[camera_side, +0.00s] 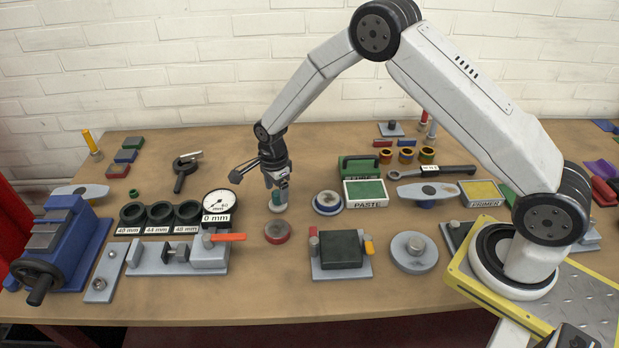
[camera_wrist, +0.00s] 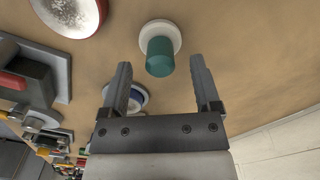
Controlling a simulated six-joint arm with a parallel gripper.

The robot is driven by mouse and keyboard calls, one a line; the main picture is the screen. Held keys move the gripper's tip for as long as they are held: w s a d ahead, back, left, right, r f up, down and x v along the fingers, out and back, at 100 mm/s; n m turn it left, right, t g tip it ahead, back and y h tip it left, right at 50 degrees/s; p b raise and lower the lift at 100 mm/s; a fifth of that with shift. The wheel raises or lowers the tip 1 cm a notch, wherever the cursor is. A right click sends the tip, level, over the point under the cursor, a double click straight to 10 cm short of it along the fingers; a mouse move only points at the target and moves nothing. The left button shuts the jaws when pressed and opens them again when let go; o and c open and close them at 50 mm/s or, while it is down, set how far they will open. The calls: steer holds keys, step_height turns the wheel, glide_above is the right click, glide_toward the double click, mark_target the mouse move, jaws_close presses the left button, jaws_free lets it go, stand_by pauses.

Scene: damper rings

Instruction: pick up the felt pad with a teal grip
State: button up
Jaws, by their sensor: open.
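The felt pad with a teal grip (camera_wrist: 160,57) stands on the table in the wrist view, a teal cylinder on a round white base. In the side view its teal grip (camera_side: 277,196) shows just below my gripper (camera_side: 277,181). In the wrist view my gripper (camera_wrist: 160,82) is open, with one finger on each side of the teal grip's line and nothing between them. The pad lies a little beyond the fingertips in that view. I cannot tell the exact height gap.
A red-rimmed round dish (camera_side: 277,232) stands just in front of the pad. A blue-and-white round piece (camera_side: 327,203) is to the right, with the PASTE box (camera_side: 365,194) beyond it. A dial gauge (camera_side: 219,204) stands to the left.

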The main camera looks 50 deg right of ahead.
steer(key=shift+f, duration=1.45)
jaws_close()
